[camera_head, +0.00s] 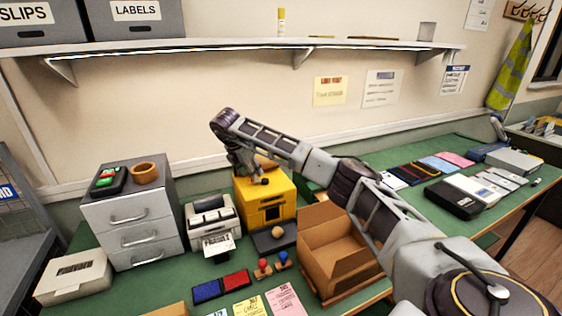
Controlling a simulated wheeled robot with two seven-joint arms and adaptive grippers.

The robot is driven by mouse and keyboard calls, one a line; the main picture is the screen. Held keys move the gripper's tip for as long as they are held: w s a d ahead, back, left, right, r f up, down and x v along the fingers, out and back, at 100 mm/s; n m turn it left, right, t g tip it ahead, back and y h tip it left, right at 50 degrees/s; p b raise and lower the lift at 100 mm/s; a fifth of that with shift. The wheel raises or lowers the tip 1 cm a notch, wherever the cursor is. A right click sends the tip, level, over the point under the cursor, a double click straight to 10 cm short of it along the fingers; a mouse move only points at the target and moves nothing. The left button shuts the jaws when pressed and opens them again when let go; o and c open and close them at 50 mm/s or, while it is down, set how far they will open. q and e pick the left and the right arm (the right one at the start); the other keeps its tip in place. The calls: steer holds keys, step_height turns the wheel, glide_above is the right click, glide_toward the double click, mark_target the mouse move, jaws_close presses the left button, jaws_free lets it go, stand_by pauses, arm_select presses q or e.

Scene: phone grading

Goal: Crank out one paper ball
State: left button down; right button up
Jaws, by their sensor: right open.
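A yellow box-shaped machine (264,205) with a dark slot in its front stands on the green table. A dark tray (262,243) lies in front of it, with a small tan ball (277,233) on it. My right gripper (255,178) points down at the top left of the yellow machine, close to a small dark knob (265,182). It is open; whether it touches the knob I cannot tell. The crank's arm is mostly hidden behind my gripper. My left gripper is not in view.
An open cardboard box (330,262) stands right of the machine, under my right arm. A printer (212,222) and a grey drawer cabinet (130,222) stand to the left. Stamps (264,268), ink pads (222,286) and paper slips lie in front. A shelf (230,47) runs above.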

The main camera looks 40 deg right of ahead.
steer(key=shift+s+n, duration=0.15)
steer(key=shift+n, duration=0.25)
